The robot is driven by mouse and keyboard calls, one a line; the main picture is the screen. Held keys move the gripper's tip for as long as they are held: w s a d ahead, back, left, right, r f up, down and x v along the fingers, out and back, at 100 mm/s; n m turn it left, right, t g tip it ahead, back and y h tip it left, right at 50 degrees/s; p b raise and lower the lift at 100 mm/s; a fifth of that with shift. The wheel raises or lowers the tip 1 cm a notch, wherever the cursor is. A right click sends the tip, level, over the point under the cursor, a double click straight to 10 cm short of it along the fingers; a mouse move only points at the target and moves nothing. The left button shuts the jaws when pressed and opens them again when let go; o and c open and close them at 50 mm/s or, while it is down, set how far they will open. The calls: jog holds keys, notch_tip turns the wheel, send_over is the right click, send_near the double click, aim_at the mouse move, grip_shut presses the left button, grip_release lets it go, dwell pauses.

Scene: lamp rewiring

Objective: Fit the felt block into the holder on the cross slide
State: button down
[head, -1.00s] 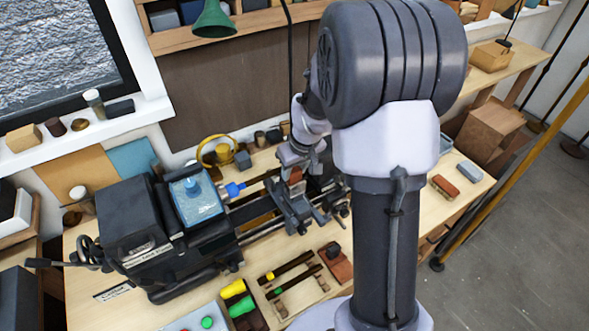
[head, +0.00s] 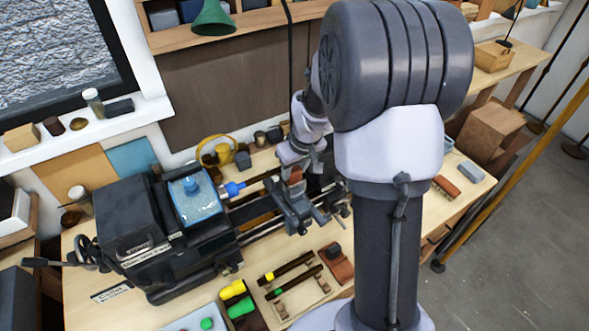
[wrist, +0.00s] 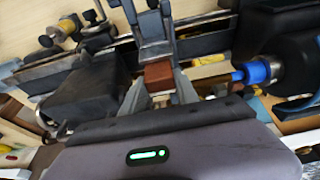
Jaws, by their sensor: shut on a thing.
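The felt block looks like a small reddish-brown block; it shows in the wrist view (wrist: 158,76) and, small, in the head view (head: 295,176). My gripper (wrist: 160,92) is shut on it, with a grey finger on either side. The cross slide (head: 294,208) sits on the lathe bed, right of the lathe's headstock. Its grey holder (wrist: 152,38) is just beyond the block in the wrist view, and the block's far end meets or overlaps it in the picture. My fingers hide the block's underside, so I cannot tell whether it is seated.
The dark lathe headstock (head: 140,220) and a blue-tipped spindle part (head: 234,189) are left of the slide. A tray (head: 300,292) with dark rods lies in front. A brush (head: 446,187) and a grey block (head: 470,172) lie on the bench at right.

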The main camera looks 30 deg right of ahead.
jog(key=shift+f+b, duration=1.25)
dwell(0.7)
jog(key=c, duration=0.8)
grip_release()
jog(key=shift+c, duration=0.2)
jog(key=p+v, duration=0.3)
jog(key=v, duration=1.4)
jog(key=s+a+f+m+t+y+b, duration=0.1)
jog(key=s+a+f+m+b, duration=0.3)
jog(key=s+a+f+b, duration=1.4)
jog(key=f+t+b, duration=0.1)
jog(key=b, duration=0.4)
jog(key=shift+s+m+y, duration=0.15)
jog(key=shift+m+y, duration=0.25)
